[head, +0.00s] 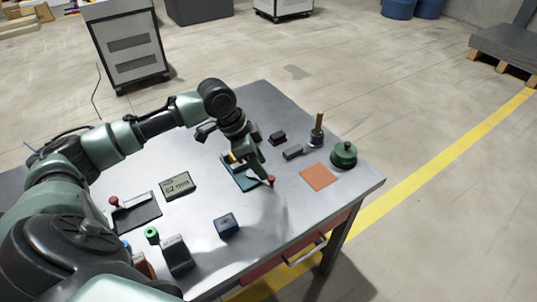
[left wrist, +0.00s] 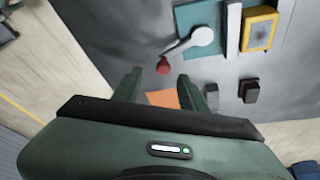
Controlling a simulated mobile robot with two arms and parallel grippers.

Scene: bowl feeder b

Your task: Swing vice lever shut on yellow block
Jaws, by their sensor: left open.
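The vice has a teal base (head: 236,180), partly hidden by my left gripper in the head view; the base also shows in the left wrist view (left wrist: 185,20). Its pale lever (left wrist: 200,38) ends in a red knob (left wrist: 163,66), seen also in the head view (head: 271,181). The yellow block (left wrist: 261,27) sits beside a pale upright jaw (left wrist: 233,30); only a little of it shows in the head view (head: 233,157). My left gripper (head: 264,174) is open and empty. Its fingertips (left wrist: 171,82) are spread near the knob, which appears just beyond the gap between them. My right gripper is out of view.
An orange square (head: 319,177), a green round part (head: 343,154) and dark blocks (head: 292,152) lie right of the vice. A display (head: 178,185) and a dark plate (head: 138,213) with another red knob are left.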

